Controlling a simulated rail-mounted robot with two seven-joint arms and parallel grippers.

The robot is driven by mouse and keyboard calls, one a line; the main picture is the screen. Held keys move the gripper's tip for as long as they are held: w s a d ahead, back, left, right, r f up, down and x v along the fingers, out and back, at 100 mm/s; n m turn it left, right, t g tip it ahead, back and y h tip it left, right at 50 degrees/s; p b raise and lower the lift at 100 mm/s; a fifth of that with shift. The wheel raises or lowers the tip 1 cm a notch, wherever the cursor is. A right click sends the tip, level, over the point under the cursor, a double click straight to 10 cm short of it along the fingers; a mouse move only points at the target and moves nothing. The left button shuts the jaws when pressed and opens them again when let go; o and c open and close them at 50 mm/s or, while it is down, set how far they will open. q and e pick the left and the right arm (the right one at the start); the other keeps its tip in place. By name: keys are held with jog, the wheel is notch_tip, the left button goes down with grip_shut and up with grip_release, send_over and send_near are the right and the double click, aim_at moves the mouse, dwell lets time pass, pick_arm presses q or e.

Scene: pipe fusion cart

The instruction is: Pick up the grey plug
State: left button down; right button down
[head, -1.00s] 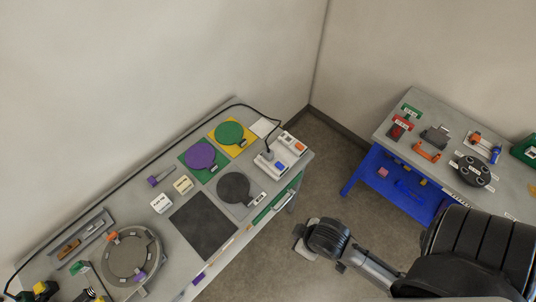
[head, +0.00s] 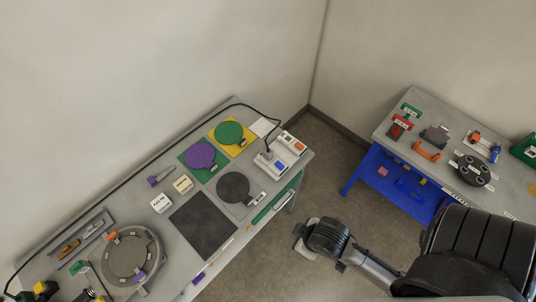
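A small dark grey plug (head: 268,152) appears to stand on the white box with a blue button (head: 281,165), at the right end of the left bench. A black cable (head: 279,121) leads to it from the bench's back edge. The plug is too small to see how it sits. My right gripper (head: 302,240) hangs over the floor between the two benches, below and right of the plug and well apart from it. Its fingers are too small and turned away to tell open from shut. My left gripper is not in view.
The left bench holds green, purple and dark grey discs (head: 233,187), a black mat (head: 203,226) and a round ring fixture (head: 131,256). A white box with an orange button (head: 293,143) stands beside the blue-button one. A blue-framed table (head: 378,174) with several parts stands right.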

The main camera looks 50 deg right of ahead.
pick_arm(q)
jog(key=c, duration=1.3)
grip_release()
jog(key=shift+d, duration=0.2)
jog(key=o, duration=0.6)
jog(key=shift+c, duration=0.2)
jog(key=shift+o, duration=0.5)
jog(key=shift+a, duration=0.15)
